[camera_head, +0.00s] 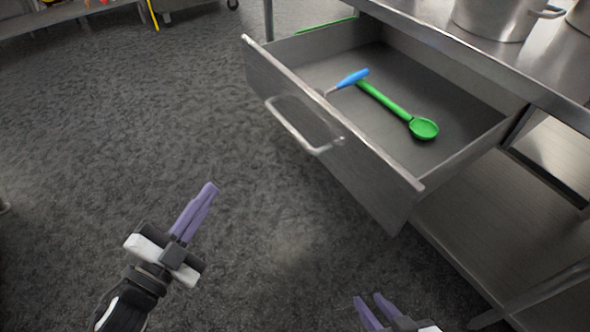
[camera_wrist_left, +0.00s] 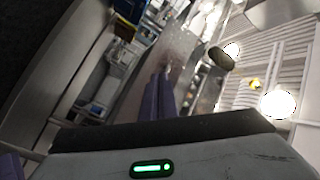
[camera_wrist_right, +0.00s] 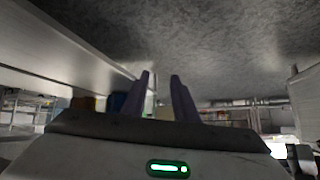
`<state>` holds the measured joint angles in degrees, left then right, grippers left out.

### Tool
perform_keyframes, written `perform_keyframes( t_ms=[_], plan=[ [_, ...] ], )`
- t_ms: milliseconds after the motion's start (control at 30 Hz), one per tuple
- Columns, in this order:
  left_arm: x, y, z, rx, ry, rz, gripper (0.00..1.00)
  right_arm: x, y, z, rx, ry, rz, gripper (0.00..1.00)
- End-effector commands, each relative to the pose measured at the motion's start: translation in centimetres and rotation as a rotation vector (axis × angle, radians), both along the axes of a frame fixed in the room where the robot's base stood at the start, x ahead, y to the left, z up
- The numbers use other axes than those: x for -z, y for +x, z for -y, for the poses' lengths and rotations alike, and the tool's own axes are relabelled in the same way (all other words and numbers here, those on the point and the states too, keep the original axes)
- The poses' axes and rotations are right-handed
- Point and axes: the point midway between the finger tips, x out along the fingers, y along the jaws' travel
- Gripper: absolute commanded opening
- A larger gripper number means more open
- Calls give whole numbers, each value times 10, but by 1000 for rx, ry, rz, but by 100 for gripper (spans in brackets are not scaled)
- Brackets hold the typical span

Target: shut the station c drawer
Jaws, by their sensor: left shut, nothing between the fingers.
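The grey metal drawer (camera_head: 330,135) stands pulled out from under a steel worktable in the head view. Its bar handle (camera_head: 298,128) is on the front panel, facing left. A green spoon (camera_head: 395,108) and a blue-handled tool (camera_head: 350,79) lie inside it. My left gripper (camera_head: 209,190) is shut and empty, over the floor to the left of the drawer front and apart from it. My right gripper (camera_head: 370,299) is at the bottom edge, below the drawer's near corner. Its fingers are apart with nothing between them, as the right wrist view (camera_wrist_right: 160,82) also shows.
The steel worktable (camera_head: 550,60) carries metal pots (camera_head: 500,18) at top right. A lower shelf (camera_head: 470,215) and a table leg are at right, near my right gripper. The grey carpeted floor (camera_head: 140,100) left of the drawer is clear.

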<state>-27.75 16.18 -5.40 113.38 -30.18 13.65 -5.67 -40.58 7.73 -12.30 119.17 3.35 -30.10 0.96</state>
Motion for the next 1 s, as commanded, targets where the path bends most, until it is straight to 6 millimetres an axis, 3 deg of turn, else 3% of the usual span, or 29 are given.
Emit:
perform_keyframes(
  t_ms=[33, 100, 200, 433, 567, 1000],
  plan=[
    [-9, 3, 8, 78, 103, 129, 0, 13, -3, 0, 2, 5, -2, 27],
    [-23, -2, 23, 190, 240, 279, 0, 18, -4, -1, 4, 11, -4, 27],
    [-29, -14, 41, 324, 391, 427, 0, 23, -6, -1, 6, 20, -4, 27],
    [-28, -26, 59, 458, 529, 545, 0, 20, -6, -2, 9, 30, 4, 27],
    [-32, -16, 73, 460, 529, 548, 0, 18, -6, -2, 8, 29, 5, 27],
    [-49, 37, 144, 457, 526, 545, 0, 18, -5, -2, 6, 23, 6, 27]
  ],
)
